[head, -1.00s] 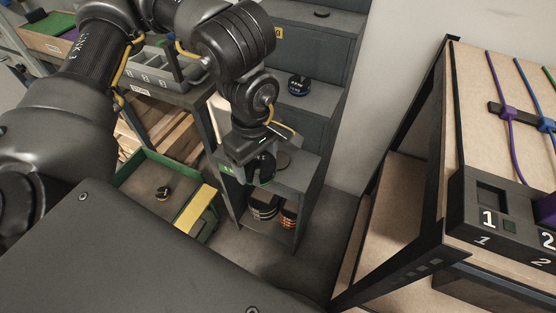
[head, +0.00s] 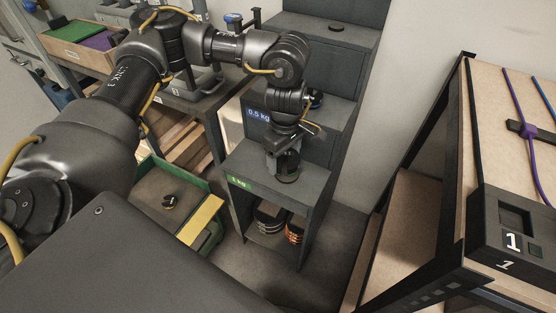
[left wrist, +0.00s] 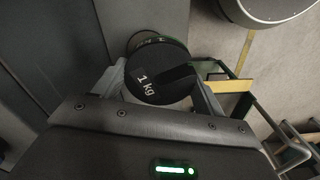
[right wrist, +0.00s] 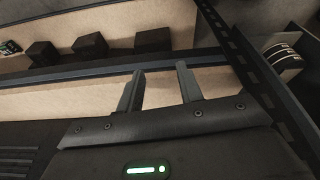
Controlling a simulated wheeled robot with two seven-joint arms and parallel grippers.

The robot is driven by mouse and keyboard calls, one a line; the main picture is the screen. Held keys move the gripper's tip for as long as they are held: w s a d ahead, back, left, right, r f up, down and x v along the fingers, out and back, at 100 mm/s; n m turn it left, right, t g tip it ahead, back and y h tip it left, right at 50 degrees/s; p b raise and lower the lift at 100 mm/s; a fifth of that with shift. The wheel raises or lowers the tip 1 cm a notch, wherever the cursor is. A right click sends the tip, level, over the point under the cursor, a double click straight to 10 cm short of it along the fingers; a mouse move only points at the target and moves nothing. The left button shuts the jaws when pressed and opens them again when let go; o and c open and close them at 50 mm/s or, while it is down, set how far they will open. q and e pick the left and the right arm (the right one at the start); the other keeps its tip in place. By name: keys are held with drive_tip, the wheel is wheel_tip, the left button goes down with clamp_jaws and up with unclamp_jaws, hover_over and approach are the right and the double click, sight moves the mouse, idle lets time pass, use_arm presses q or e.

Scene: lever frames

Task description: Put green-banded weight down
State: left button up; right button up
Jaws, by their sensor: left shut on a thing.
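The green-banded weight (left wrist: 158,75) is a black slotted disc marked "1 kg", with a green band at its edge in the left wrist view. My left gripper (head: 286,150) is shut on it. In the head view the dark weight (head: 288,164) is upright over the step (head: 310,182) with the green "1 kg" label (head: 240,181). A round dark spot on that step lies beneath it. I cannot tell whether the weight touches the step. My right gripper (right wrist: 159,84) is open and empty in the right wrist view.
Higher grey steps rise behind, one with a blue "0.5 kg" label (head: 258,115). Black and orange-banded weights (head: 294,232) sit in the shelf below. A green bin (head: 150,205) stands at left. A wooden bench with a numbered panel (head: 510,235) is at right.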

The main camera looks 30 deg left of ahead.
sight(287, 158)
use_arm(q)
drive_tip(key=shift+w+f, duration=0.85)
drive_tip(key=shift+f, duration=0.05)
drive_tip(key=shift+w+a+f+b, duration=0.15)
drive_tip(key=shift+w+f+b, duration=0.15)
drive_tip(key=shift+f, duration=0.3)
wheel_tip(287, 158, down, 2)
drive_tip(key=shift+s+f+b, duration=0.1)
drive_tip(key=shift+b, duration=0.2)
drive_tip(key=shift+f, duration=0.15)
drive_tip(key=o, duration=1.3)
drive_tip(key=shift+f, duration=0.2)
drive_tip(key=o, duration=0.5)
drive_tip(key=shift+c, duration=0.2)
use_arm(e)
drive_tip(key=r, duration=0.3)
drive_tip(key=shift+s+r+t, duration=0.2)
drive_tip(key=shift+s+t, duration=0.1)
drive_tip(key=shift+s, duration=0.05)
